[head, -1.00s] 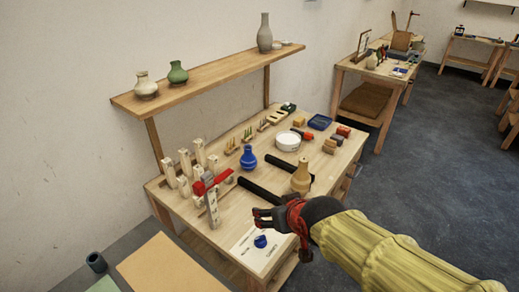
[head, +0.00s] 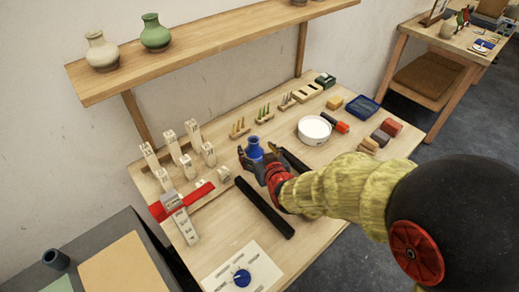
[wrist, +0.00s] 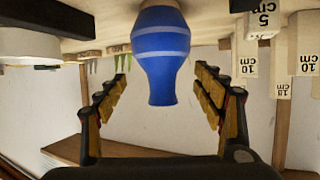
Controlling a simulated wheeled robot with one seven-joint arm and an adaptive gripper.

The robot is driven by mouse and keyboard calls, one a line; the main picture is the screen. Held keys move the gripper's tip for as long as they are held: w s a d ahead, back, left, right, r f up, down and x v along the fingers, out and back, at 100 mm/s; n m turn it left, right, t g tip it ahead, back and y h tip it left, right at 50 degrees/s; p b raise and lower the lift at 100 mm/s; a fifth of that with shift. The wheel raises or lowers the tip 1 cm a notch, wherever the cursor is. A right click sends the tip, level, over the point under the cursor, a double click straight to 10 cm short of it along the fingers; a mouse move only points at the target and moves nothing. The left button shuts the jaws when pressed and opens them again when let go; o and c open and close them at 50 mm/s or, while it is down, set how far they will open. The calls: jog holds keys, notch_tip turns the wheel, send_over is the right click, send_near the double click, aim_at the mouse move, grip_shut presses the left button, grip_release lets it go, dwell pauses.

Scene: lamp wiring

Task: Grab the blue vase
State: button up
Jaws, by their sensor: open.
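The blue vase (head: 254,148) stands upright on the wooden workbench (head: 222,228), with its lower part partly hidden by my gripper in the head view. My gripper (head: 262,158) is open, with its fingers low at the vase. In the wrist view, which is upside down, the blue vase (wrist: 160,55) with pale bands appears centred between the two open fingers of my gripper (wrist: 161,68). There are visible gaps on both sides, so the fingers do not appear to touch it.
Several upright marked blocks (head: 172,147) and a red piece (head: 185,201) stand left of the vase. A black bar (head: 264,208) lies in front. A white round dish (head: 314,130) is to the right. A shelf (head: 200,48) with vases (head: 155,33) hangs behind.

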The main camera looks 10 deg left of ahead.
jog(key=b+x, duration=0.2)
jog(key=x, duration=0.5)
jog(key=shift+w+a+r+b, duration=0.1)
jog(key=shift+a+b, duration=0.1)
jog(key=shift+b, duration=0.2)
jog(key=shift+c, duration=0.2)
